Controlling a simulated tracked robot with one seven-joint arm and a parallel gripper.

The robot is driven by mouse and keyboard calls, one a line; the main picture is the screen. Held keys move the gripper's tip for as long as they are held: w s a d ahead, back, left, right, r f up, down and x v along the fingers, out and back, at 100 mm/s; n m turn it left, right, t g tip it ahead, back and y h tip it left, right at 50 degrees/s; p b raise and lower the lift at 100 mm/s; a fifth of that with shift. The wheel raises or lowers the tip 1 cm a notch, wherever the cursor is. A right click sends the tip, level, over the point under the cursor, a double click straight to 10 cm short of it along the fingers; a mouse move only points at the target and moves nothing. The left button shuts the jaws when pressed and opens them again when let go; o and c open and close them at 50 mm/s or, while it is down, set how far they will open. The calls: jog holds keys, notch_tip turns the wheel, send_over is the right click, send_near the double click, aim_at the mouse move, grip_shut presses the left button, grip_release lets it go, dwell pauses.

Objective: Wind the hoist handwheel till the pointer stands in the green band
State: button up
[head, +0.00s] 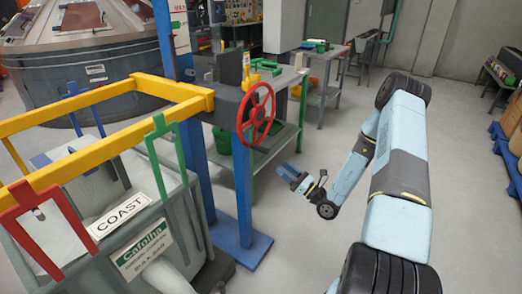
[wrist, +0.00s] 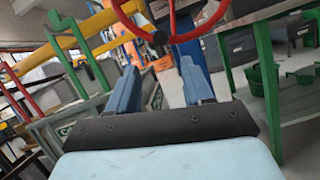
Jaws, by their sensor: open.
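The red hoist handwheel (head: 256,114) is mounted on the dark housing at the top of a blue post, upright and facing the right side of the head view. In the wrist view the handwheel (wrist: 172,38) is cut off by the top edge, with its dark hub above and between my fingers. My gripper (head: 287,171) is to the right of and below the wheel, apart from it. Its two blue fingers (wrist: 160,84) are spread with nothing between them. I cannot make out the pointer or the green band in either view.
A yellow frame (head: 175,88) and a grey bin (head: 150,215) marked "COAST" stand left of the wheel. The blue post (head: 243,185) rises from a base plate on the floor. A green-legged workbench (head: 286,82) is behind the wheel. The floor around my gripper is clear.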

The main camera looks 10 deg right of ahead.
aim_at(261, 148)
jog(key=shift+m+h, duration=0.3)
jog(key=x, duration=1.3)
jog(key=shift+w, duration=0.35)
jog(key=shift+c, duration=0.2)
jog(key=shift+d, duration=0.15)
grip_shut()
jog(key=shift+w, duration=0.1)
